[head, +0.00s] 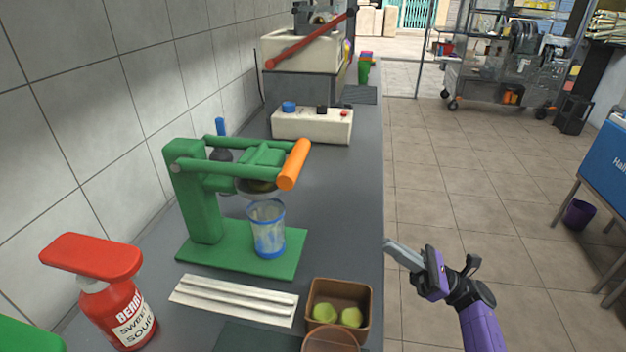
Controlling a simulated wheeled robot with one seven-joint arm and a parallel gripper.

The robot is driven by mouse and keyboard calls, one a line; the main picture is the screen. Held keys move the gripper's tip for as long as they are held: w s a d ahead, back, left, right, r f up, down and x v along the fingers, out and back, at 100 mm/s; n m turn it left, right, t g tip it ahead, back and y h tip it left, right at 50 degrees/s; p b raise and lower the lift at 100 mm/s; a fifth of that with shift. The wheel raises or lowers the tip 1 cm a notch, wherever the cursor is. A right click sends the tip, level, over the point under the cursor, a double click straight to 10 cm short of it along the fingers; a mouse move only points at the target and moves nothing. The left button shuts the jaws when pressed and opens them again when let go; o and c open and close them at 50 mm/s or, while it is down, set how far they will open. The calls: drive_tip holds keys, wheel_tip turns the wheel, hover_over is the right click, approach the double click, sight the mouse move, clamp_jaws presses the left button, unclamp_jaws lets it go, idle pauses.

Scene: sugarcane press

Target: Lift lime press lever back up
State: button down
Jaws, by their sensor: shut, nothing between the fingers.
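The green lime press (205,195) stands on the grey counter against the tiled wall. Its green lever arms run forward roughly level, and the orange handle (294,164) is at their right end, so the lever looks lowered over the press cup. A clear cup with blue rims (267,229) stands on the press base under the press cup. My gripper (391,249) is to the right of the counter edge, over the floor side, lower in the picture than the handle and apart from it. Its fingers are together and empty.
A brown box with limes (338,284) sits at the counter's front right. A white ridged tray (234,300) lies before the press. A red sauce bottle (112,300) stands at left. A white control box (312,125) is behind.

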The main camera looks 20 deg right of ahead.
drive_tip(key=s+d+r+p+x, duration=0.1)
drive_tip(key=p+x, duration=0.8)
drive_tip(key=x, duration=1.4)
drive_tip(key=shift+d+r, duration=0.15)
drive_tip(key=shift+r, duration=0.5)
